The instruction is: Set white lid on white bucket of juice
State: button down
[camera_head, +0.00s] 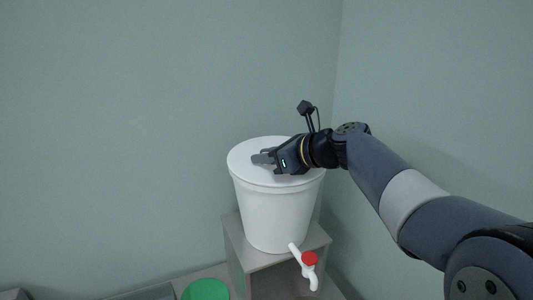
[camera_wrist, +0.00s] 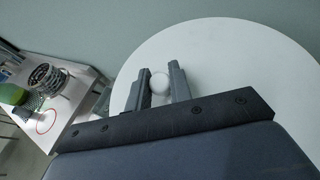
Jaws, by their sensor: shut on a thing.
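The white bucket (camera_head: 275,212) stands upright on a grey stand, with a white spout and red tap (camera_head: 309,259) low on its front. The white lid (camera_head: 247,152) lies over the bucket's top and looks about level and centred; whether it touches the rim all round I cannot tell. My gripper (camera_head: 262,158) is over the lid's middle. In the wrist view, my gripper (camera_wrist: 160,88) is shut on the lid's round white knob (camera_wrist: 159,82), with a finger on each side. The wide lid (camera_wrist: 225,55) fills much of that view. The juice is hidden.
The grey stand (camera_head: 235,243) is under the bucket, close to the wall corner. A green round thing (camera_head: 206,290) is low in front. The wrist view shows a white table (camera_wrist: 58,112) at left with a dark ribbed thing (camera_wrist: 50,77) and a green item (camera_wrist: 12,94).

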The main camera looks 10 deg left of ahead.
jog(key=c, duration=1.2)
grip_release()
jog(key=b+v, duration=0.2)
jog(key=v, duration=0.8)
jog(key=shift+s+d+r, duration=0.15)
jog(key=shift+d, duration=0.2)
